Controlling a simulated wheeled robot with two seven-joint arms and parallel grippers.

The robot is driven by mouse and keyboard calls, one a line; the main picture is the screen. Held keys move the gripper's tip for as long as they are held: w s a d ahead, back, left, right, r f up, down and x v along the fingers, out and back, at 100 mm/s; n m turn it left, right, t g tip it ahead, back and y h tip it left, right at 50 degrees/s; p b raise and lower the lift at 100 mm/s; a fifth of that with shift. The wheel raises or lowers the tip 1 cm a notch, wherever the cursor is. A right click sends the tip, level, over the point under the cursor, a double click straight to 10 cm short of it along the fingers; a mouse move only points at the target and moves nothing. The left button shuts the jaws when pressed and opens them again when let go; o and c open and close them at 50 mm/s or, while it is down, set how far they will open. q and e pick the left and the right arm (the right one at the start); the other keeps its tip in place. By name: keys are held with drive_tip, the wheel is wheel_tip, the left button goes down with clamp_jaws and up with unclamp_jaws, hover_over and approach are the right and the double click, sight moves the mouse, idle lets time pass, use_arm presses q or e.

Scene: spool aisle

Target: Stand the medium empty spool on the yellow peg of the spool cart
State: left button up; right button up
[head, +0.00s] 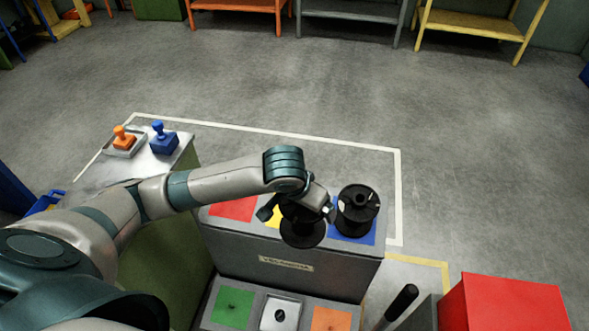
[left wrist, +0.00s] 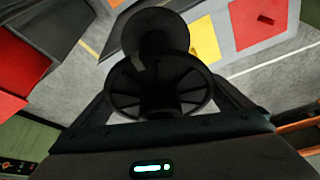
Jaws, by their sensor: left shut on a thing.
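My left gripper (head: 297,206) is shut on a black spool (head: 303,233), which also shows in the left wrist view (left wrist: 160,85). The spool is held with its flanges above and below, over the front part of the spool cart (head: 290,262). The yellow square (head: 272,218) of the cart is partly hidden behind the gripper and spool in the head view. My right gripper is not in view.
Another black spool (head: 358,205) stands on the blue square (head: 350,234). The red square (head: 232,208) is bare of spools. The lower step has green (head: 232,306), white and orange squares. A red box (head: 505,303) stands at right; a green cabinet with orange and blue items is at left.

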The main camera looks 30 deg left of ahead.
use_arm(q)
drive_tip(key=w+m+p, duration=0.1)
drive_tip(key=w+a+m+p, duration=0.1)
drive_tip(key=m+p, duration=0.1)
drive_tip(key=w+a+m+h+p, duration=0.1)
drive_tip(key=p, duration=0.1)
drive_tip(key=shift+w+r+m, duration=0.15)
drive_tip(key=shift+r+m, duration=0.1)
drive_tip(key=shift+m, duration=0.05)
drive_tip(key=w+a+m+h+p, duration=0.2)
drive_tip(key=w+a+m+p, duration=0.2)
drive_tip(key=a+m+p, duration=0.1)
drive_tip(key=shift+w+a+m+p, duration=0.2)
drive_tip(key=shift+m+p, duration=0.2)
drive_tip(key=shift+p, duration=0.2)
drive_tip(key=shift+w+a+f+b, duration=0.15)
drive_tip(key=shift+f+b, duration=0.35)
drive_tip(key=shift+f, duration=0.45)
drive_tip(key=shift+w+d+f+b, duration=0.1)
drive_tip(key=shift+w+f+b, duration=0.1)
drive_tip(key=shift+f+b, duration=0.55)
drive_tip(key=shift+w+a+f+b, duration=0.15)
drive_tip(key=shift+f+b, duration=0.15)
drive_tip(key=shift+f, duration=0.85)
drive_tip(key=shift+d+p, duration=0.1)
drive_tip(key=shift+p, duration=0.65)
